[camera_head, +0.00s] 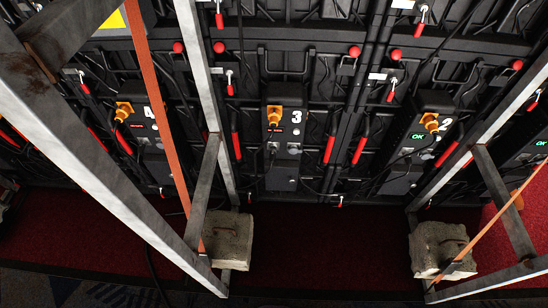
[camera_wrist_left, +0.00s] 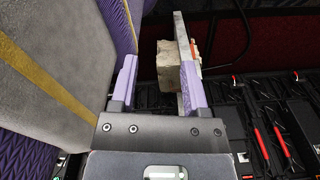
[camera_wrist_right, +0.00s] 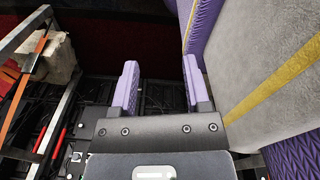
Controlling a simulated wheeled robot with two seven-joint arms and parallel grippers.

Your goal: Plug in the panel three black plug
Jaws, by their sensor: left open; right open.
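Panel three (camera_head: 284,150), a black box marked with a white 3, is at the middle of the head view on the video wall's back. An orange plug (camera_head: 274,115) sits at its upper left, and a small red display shows below the number. A dark cable end (camera_head: 272,149) shows at its lower left; I cannot tell whether it is the black plug or whether it is seated. My left gripper (camera_wrist_left: 158,62) is open and empty in the left wrist view. My right gripper (camera_wrist_right: 160,64) is open and empty in the right wrist view. Neither gripper shows in the head view.
Panel four (camera_head: 142,130) and panel two (camera_head: 424,140) flank panel three. Slanting metal struts (camera_head: 100,160) and orange straps (camera_head: 158,110) cross the foreground. Concrete blocks (camera_head: 228,238) and (camera_head: 438,247) weigh down the frame feet. Dark red floor between the blocks is clear.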

